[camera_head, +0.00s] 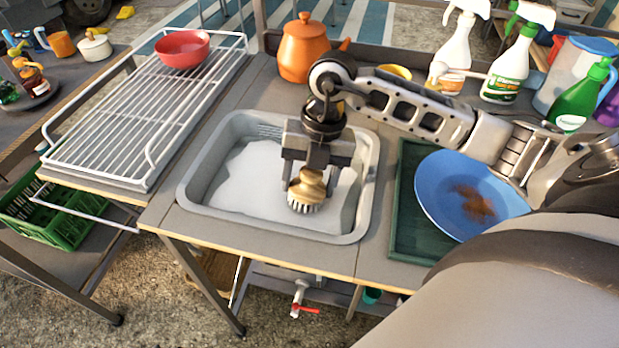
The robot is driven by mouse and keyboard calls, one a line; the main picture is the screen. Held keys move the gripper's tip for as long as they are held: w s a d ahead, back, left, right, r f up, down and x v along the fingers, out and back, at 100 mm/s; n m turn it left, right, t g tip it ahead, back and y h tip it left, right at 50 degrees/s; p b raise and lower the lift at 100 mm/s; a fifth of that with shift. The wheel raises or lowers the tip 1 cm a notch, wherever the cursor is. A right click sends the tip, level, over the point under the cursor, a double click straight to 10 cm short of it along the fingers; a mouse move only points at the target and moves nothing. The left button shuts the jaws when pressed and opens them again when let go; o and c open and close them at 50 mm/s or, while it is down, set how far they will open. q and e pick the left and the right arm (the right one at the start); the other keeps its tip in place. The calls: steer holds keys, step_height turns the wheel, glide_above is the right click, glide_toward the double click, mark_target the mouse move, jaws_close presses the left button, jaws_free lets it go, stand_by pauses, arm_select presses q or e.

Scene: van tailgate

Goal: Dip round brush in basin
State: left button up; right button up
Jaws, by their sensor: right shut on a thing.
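The round brush (306,190) has a wooden head with pale bristles pointing down. My right gripper (310,178) is shut on it and holds it over the front right part of the basin. The grey basin (190,192) is set in the counter and holds a white, foamy-looking surface. The bristles appear at or just above that surface; I cannot tell whether they touch it. My left gripper is not in view.
A blue plate (440,195) with a brown stain lies on a green tray (408,235) to the right. A wire rack (120,120) with a red bowl (182,50) stands left. An orange pot (303,50) and spray bottles (508,65) stand behind.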

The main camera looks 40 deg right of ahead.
mark_target(306, 171)
step_height(306, 171, up, 6)
steer(key=p, duration=0.4)
step_height(306, 171, up, 5)
steer(key=p, duration=0.4)
steer(key=shift+f, duration=0.1)
steer(key=shift+r, duration=0.25)
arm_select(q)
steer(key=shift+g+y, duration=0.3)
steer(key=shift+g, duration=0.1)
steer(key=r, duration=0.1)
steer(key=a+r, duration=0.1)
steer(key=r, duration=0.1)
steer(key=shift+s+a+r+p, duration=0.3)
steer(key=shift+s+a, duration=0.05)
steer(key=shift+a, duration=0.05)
arm_select(e)
steer(key=shift+r, duration=0.1)
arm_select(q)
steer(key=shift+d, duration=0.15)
